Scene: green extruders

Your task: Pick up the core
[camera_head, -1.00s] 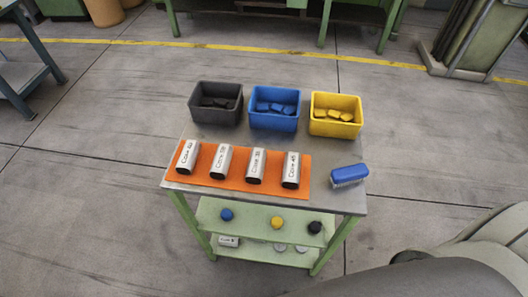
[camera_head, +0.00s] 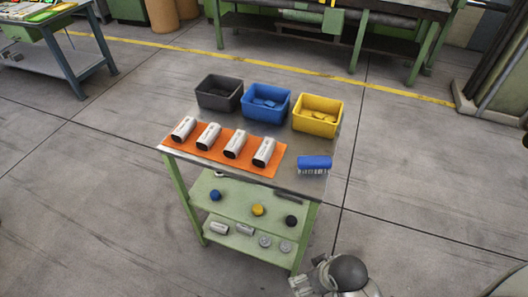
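Several white cylindrical cores lie in a row on an orange mat (camera_head: 222,158) on the table top: a leftmost core (camera_head: 183,129), a second core (camera_head: 208,136), a third core (camera_head: 235,145) and a rightmost core (camera_head: 264,152). Their labels are too small to read. Nothing touches them. A grey jointed part of my arm (camera_head: 345,274), seemingly the right one, shows at the bottom edge, well short of the table. Its fingers cannot be made out. My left gripper is out of view.
A black bin (camera_head: 219,93), a blue bin (camera_head: 265,103) and a yellow bin (camera_head: 318,116) stand along the table's back. A blue brush (camera_head: 314,164) lies at the right. Shelves (camera_head: 235,204) below hold small parts. Floor around is clear.

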